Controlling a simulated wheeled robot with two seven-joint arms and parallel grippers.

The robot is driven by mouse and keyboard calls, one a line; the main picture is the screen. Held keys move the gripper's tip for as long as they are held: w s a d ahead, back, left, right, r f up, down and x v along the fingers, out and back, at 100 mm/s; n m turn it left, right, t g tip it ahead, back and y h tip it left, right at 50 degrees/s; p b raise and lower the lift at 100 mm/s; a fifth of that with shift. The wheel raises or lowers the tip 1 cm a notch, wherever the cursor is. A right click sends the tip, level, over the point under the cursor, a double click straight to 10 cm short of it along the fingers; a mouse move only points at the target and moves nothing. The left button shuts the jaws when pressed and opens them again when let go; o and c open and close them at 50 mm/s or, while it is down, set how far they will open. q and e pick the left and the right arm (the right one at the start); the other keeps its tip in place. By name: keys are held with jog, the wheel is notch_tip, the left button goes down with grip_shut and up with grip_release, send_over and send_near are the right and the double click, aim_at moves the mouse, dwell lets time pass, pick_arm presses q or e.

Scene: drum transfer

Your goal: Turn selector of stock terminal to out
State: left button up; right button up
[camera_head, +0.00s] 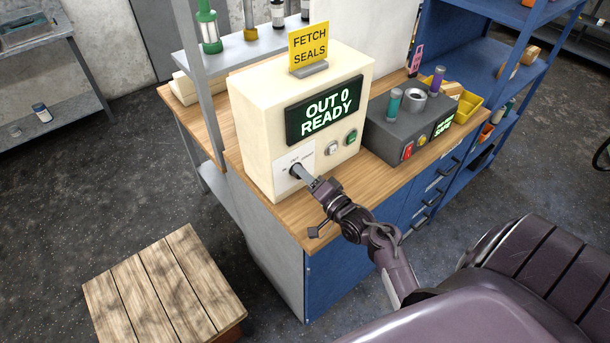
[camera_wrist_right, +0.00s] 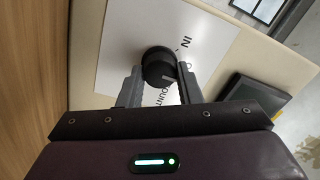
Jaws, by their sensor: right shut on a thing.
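The stock terminal (camera_head: 255,110) is a cream box on the wooden bench top, and its dark screen (camera_head: 325,108) reads "OUT 0 READY" in green letters. The selector, a round black knob (camera_wrist_right: 157,67), sits on a white label plate (camera_head: 283,181) at the terminal's lower left front. In the wrist view "IN" and part of "COUNT" show beside the knob; which label its pointer faces is hard to tell. My right gripper (camera_head: 301,173) reaches the plate; in the wrist view its fingers (camera_wrist_right: 159,82) are shut on the knob from both sides. My left gripper is not in view.
A white button (camera_head: 333,148) and a green button (camera_head: 351,137) are right of the selector. A grey box (camera_head: 402,125) with vials on top stands right of the terminal. A yellow "FETCH SEALS" sign (camera_head: 309,46) stands on the terminal. A wooden pallet (camera_head: 165,290) lies at lower left.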

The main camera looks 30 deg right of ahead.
jog(key=o, duration=1)
jog(key=shift+c, duration=0.2)
jog(key=shift+s, duration=0.1)
jog(key=s+b, duration=0.2)
jog(key=s, duration=0.5)
jog(key=shift+s+d, duration=0.3)
jog(key=shift+d, duration=0.1)
jog(key=shift+f, duration=0.1)
